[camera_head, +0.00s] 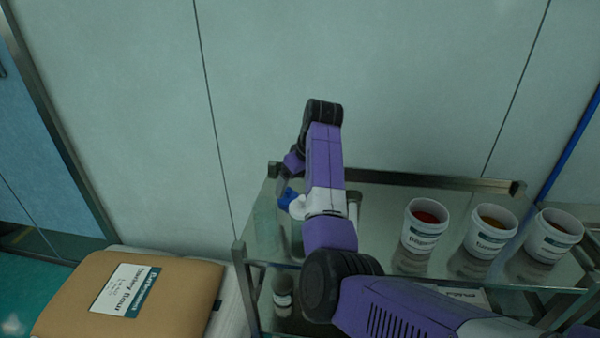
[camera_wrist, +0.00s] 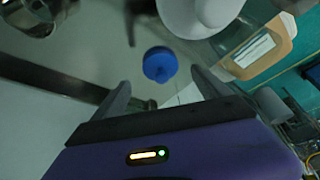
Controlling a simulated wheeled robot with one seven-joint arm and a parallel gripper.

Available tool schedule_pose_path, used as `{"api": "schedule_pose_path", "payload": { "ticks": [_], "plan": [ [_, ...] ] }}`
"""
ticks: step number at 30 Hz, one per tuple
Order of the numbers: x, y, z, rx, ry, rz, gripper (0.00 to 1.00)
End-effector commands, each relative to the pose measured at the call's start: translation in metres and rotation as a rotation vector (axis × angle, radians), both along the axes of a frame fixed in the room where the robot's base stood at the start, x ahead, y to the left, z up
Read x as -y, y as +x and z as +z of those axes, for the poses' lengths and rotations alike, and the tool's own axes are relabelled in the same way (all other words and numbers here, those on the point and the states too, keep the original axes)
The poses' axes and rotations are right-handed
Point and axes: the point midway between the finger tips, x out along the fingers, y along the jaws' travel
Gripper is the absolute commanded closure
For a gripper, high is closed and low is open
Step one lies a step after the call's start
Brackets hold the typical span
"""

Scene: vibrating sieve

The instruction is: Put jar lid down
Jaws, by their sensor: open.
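A small blue round piece, apparently the jar lid (camera_wrist: 160,64), shows in the wrist view just beyond my gripper (camera_wrist: 160,82). My gripper's two fingers are spread wide, one on each side of the lid in the picture, with visible gaps to it. In the head view the blue lid (camera_head: 290,196) is at the left part of the glass cart top, beside my forearm. A white rounded object (camera_wrist: 205,14) is close to the lid in the wrist view. I cannot tell exactly what the lid rests on; my arm hides part of this area in the head view.
The glass-topped cart (camera_head: 385,205) has a raised metal rail at the back. Three white labelled tubs, the nearest (camera_head: 424,226) with red contents, stand at its right. A small jar (camera_head: 283,292) is on the lower shelf. A brown labelled sack (camera_head: 130,295) lies left of the cart.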

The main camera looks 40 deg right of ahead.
Motion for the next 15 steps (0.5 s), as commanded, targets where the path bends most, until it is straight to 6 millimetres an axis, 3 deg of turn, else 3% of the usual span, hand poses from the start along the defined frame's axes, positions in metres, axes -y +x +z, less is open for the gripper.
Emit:
{"api": "schedule_pose_path", "payload": {
  "ticks": [6,15],
  "plan": [
    [0.000,-0.016,0.039,0.003,-0.002,-0.001,0.14],
    [-0.001,-0.025,0.061,0.001,0.000,0.000,0.14]
  ]
}}
